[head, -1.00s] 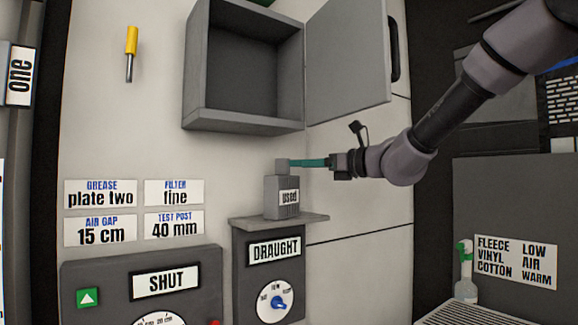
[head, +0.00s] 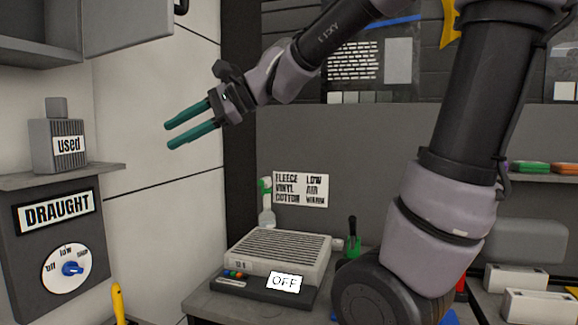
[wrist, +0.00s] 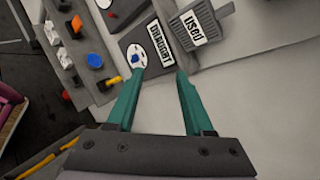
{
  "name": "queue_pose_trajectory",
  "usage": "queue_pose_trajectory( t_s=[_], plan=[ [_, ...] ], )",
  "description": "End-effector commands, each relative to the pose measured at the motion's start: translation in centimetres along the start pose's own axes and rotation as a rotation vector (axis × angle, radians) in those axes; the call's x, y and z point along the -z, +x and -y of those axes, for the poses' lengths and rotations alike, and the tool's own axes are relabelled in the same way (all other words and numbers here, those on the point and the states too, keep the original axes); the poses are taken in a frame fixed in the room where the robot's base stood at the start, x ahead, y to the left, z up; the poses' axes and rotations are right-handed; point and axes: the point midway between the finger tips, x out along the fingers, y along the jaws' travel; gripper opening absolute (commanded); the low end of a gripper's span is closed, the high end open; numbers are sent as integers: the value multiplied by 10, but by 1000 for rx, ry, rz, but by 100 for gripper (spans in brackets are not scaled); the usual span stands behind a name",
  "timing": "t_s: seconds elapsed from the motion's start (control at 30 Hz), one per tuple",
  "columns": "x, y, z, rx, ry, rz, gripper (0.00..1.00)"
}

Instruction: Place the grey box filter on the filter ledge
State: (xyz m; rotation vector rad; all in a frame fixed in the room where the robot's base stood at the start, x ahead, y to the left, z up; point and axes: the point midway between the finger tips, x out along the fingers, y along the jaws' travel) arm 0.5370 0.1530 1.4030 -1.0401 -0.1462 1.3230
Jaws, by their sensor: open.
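The grey box filter (head: 44,152), with a small grey block on top and a white "used" label, stands upright on the grey ledge (head: 106,170) above the DRAUGHT panel (head: 30,240). It also shows in the wrist view (wrist: 218,34) near the top, beyond the fingertips. My gripper (head: 170,135) has two teal fingers, spread apart with nothing between them. It is to the right of the filter and clear of it. In the wrist view the open fingers (wrist: 160,73) point toward the panel and ledge, with a gap to the filter.
A grey cabinet (head: 30,52) with its door (head: 140,22) open hangs above the ledge. A slatted grey unit (head: 280,252) with an OFF label stands on the bench at lower middle, with a spray bottle (head: 267,210) behind it. The wall between ledge and gripper is clear.

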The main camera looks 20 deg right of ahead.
Motion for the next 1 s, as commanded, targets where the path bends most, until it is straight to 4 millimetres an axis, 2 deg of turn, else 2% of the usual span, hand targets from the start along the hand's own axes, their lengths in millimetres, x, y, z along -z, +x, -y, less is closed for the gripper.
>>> queue_pose_trajectory(
  t_s=[0.03, 0.2, 0.3, 0.4, 0.57, 1.0],
  plan=[
    [14, -23, -18, -31, -131, -91, 52],
    [67, -90, -78, -231, -557, -397, 52],
    [90, -124, -102, -354, -734, -536, 52],
    [104, -148, -116, -449, -845, -626, 52],
    [113, -164, -124, -519, -913, -681, 52],
    [113, -164, -124, -520, -914, -680, 52]
  ],
)
